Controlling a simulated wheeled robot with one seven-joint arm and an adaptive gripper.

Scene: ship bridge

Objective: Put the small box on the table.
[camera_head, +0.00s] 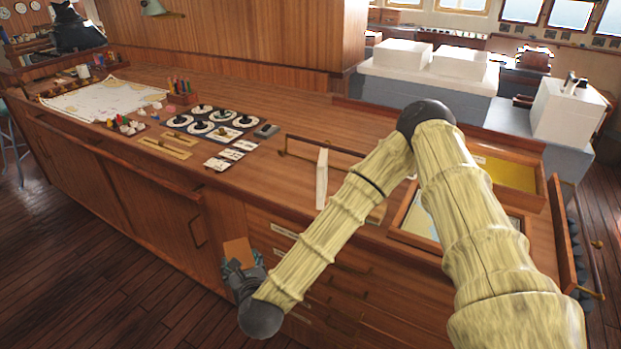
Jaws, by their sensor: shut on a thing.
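My gripper (241,268) is at the lower middle of the head view, seen from behind and above, and is shut on a small orange-brown box (237,249). The top of the box shows above the dark fingers; its lower part is hidden by them. The gripper and box appear in front of the drawer and door fronts, on the near side of the table's front edge. The table (290,150) is a long wooden counter with a flat brown top. My arm covers part of its right side.
A chart (105,98), round dials (201,122) and small cards (228,156) lie on the table's left and middle. An open tray (505,172) is at the right. Bare wood shows around the dials.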

